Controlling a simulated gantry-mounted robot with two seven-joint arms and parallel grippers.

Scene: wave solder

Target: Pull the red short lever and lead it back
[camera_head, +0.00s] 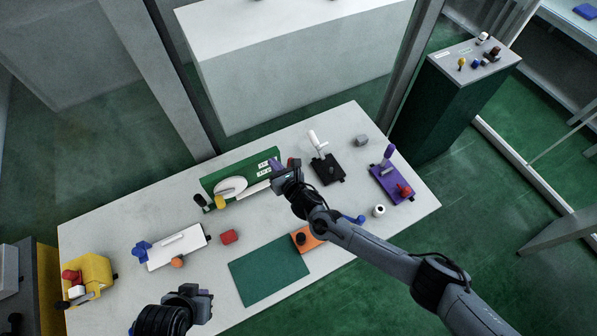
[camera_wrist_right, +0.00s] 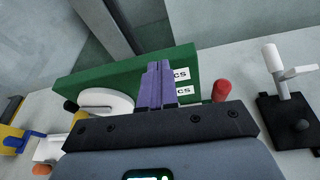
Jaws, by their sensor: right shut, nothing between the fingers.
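A short red lever (camera_wrist_right: 221,90) stands at the right end of a green board device (camera_wrist_right: 125,66) in the right wrist view. In the head view only its top (camera_head: 293,162) shows behind my right gripper (camera_head: 275,165). My right gripper, with purple fingers (camera_wrist_right: 158,82), is shut and empty. It is over the green board (camera_head: 240,171), to the left of the red lever and apart from it in the wrist view. The board also carries a white disc (camera_head: 230,187) and small white labels. My left gripper (camera_head: 206,297) is at the table's front left; its finger gap is unclear.
A black base with a white lever (camera_head: 327,168) and a purple box with a red knob (camera_head: 385,187) stand to the right. A red block (camera_head: 229,237), white box (camera_head: 175,246), yellow box (camera_head: 90,275) and green mat (camera_head: 268,272) are left and front. Bare table separates them.

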